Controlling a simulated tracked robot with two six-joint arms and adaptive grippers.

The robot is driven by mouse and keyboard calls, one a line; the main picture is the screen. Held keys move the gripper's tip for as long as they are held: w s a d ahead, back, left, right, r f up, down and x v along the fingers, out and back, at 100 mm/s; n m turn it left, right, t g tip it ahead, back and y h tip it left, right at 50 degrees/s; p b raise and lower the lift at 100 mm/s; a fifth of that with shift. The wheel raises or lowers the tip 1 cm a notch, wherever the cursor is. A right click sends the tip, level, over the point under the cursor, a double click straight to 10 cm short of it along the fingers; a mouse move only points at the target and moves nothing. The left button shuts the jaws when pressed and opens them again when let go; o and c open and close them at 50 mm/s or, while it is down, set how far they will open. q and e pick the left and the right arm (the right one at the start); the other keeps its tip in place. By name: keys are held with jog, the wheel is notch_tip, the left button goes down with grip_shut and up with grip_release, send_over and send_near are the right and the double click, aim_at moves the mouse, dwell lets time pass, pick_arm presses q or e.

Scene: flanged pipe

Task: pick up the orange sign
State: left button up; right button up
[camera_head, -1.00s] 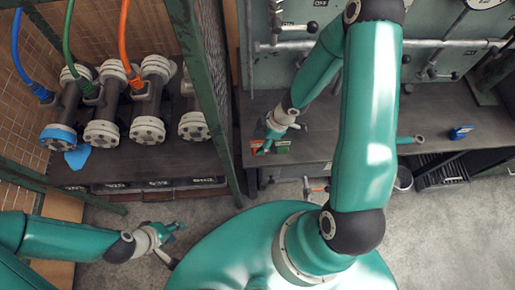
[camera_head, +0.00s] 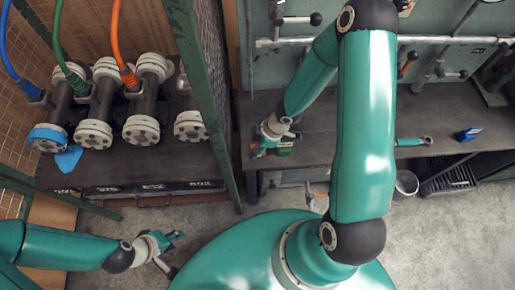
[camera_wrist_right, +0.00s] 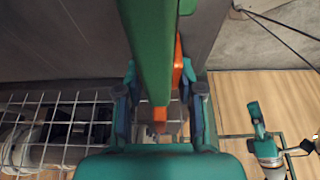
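In the right wrist view, orange parts (camera_wrist_right: 178,65) show beside and below a long green bar that blocks much of the middle. I take them for the orange sign, mostly hidden. My right gripper (camera_wrist_right: 160,108) has its fingers wide apart, with an orange end between them; I see no finger closed on it. In the head view, my right gripper (camera_head: 262,146) is low at the bench's left front corner, beside a small green piece (camera_head: 284,148), and hides most of the orange. My left gripper (camera_head: 174,250) is open and empty above the floor.
A green cage post (camera_head: 212,100) stands just left of my right gripper. Flanged pipes (camera_head: 143,100) with hoses lie on the shelf behind it. The dark bench (camera_head: 330,140) holds a teal tool (camera_head: 412,142) and a blue item (camera_head: 470,133) further right.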

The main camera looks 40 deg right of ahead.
grip_shut()
jog(key=shift+r, duration=0.1)
